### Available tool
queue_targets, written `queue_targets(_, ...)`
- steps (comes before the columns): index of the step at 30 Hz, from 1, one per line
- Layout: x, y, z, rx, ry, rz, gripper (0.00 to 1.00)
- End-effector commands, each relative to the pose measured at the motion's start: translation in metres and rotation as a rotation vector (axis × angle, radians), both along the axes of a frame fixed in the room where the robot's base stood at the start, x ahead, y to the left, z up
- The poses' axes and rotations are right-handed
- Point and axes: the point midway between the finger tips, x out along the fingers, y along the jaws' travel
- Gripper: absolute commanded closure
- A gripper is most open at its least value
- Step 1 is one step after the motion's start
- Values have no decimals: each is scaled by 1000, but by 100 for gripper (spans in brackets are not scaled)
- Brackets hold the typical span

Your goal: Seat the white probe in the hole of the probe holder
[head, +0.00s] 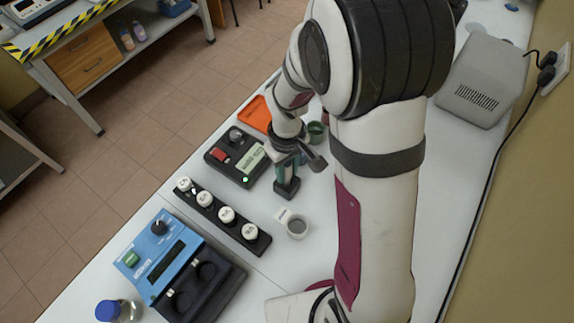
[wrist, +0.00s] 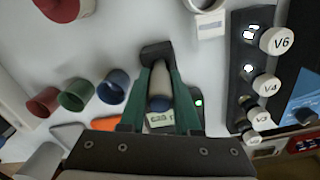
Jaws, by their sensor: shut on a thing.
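The white probe (wrist: 159,80) shows in the wrist view as a pale rod with a blue-grey near end, between the two green fingers of my gripper (wrist: 157,69). My gripper is shut on it. A dark block (wrist: 156,50), which looks like the probe holder, lies just beyond the fingertips, in line with the probe. In the head view, my gripper (head: 286,176) points down right above this dark block (head: 287,189) on the white table; the probe cannot be made out there. The hole is hidden, so I cannot tell whether the probe's tip is in it.
A black rack (head: 222,215) with several white-capped bottles stands nearby. A black device (head: 236,158) and an orange tray (head: 256,113) lie behind. A grey cup (head: 297,228) stands in front of the block. Red, green and blue cups (wrist: 113,87) are at left in the wrist view.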

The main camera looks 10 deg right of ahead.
Motion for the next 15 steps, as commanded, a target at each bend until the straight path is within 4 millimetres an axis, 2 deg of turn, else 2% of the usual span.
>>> queue_targets(10, 0, 0, -2, 0, 0, 0, 100)
queue_targets(11, 0, 0, -2, 0, 0, 0, 65)
queue_targets(15, 0, 0, -2, 0, 0, 0, 40)
